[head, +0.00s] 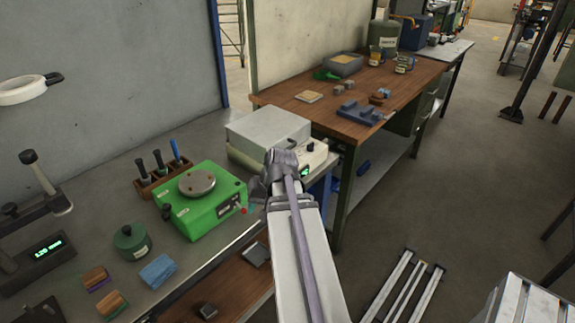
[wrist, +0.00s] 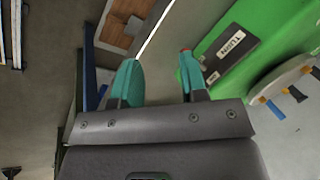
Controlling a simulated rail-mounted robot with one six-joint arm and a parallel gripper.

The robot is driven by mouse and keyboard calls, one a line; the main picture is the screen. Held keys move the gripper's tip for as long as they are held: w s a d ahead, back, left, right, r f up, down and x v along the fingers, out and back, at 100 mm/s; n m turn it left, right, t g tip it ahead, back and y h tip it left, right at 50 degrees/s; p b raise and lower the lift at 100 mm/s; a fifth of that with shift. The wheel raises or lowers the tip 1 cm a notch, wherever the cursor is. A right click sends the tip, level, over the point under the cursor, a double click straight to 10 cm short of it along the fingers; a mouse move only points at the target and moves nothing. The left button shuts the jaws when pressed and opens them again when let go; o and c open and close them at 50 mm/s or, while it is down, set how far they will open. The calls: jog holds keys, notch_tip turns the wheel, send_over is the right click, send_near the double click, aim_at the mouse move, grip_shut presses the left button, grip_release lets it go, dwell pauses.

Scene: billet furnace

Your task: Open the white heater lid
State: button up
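The white heater (head: 312,158) stands at the far end of the grey bench, with a small green display and a dark knob on its front. Its pale boxy lid (head: 268,127) lies flat on top and looks closed. My arm hides part of the heater's front. My gripper (head: 254,208) is in front of the bench edge, nearer than the heater and just right of the green device. In the wrist view my gripper (wrist: 160,80) has its two teal fingers apart with nothing between them. The heater cannot be made out in the wrist view.
The green device (head: 202,198) with a round metal plate sits on the bench beside my gripper; it also shows in the wrist view (wrist: 240,45). Behind it is a wooden tool holder (head: 165,178). A wooden workbench (head: 330,112) adjoins beyond the heater.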

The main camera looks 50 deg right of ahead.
jog(key=s+d+m+t+b, duration=0.2)
jog(key=d+m+t, duration=0.15)
jog(key=d, duration=0.55)
jog(key=s+d+m+t+b, duration=0.2)
jog(key=d+m+t+b, duration=0.15)
jog(key=d, duration=0.45)
jog(key=w+d+r+m+t+h+p, duration=0.2)
jog(key=d+r+t, duration=0.25)
jog(key=r, duration=0.25)
jog(key=shift+t, duration=0.45)
jog(key=b+x, duration=0.2)
jog(key=x, duration=0.9)
jog(key=shift+a+f+b, duration=0.1)
jog(key=shift+f+b, duration=0.1)
jog(key=shift+b, duration=0.2)
jog(key=shift+c, duration=0.5)
grip_shut()
